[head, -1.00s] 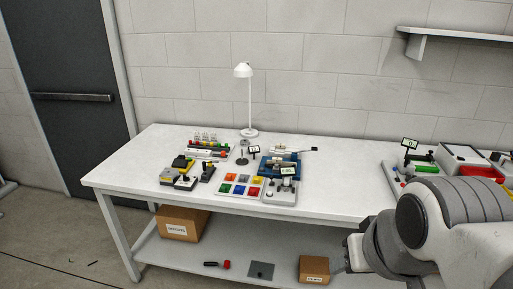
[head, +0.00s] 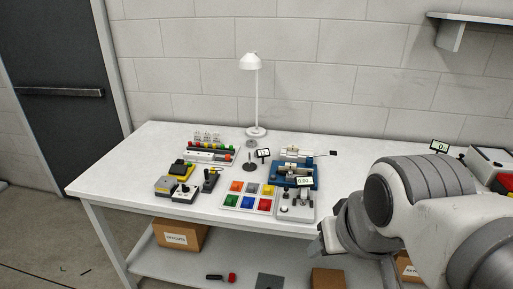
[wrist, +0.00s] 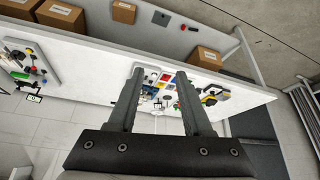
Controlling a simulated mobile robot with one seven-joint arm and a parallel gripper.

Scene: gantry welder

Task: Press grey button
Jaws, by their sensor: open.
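The grey button (head: 252,188) sits in the back row of a white panel of coloured buttons (head: 221,207) on the workbench, between an orange button (head: 237,186) and a yellow button (head: 269,190). Green, blue and red buttons form the front row. My gripper (wrist: 160,73) is open and empty; in the wrist view the coloured panel shows small and far off between its fingers. In the head view the gripper is at the lower right, apart from the panel. I cannot pick out the grey button in the wrist view.
A white lamp (head: 255,95) stands behind the panel. A blue vice-like device (head: 292,175) and a white unit with a display (head: 296,207) are right of it. Joystick boxes (head: 184,191) are left. Cardboard boxes (head: 181,234) sit on the lower shelf.

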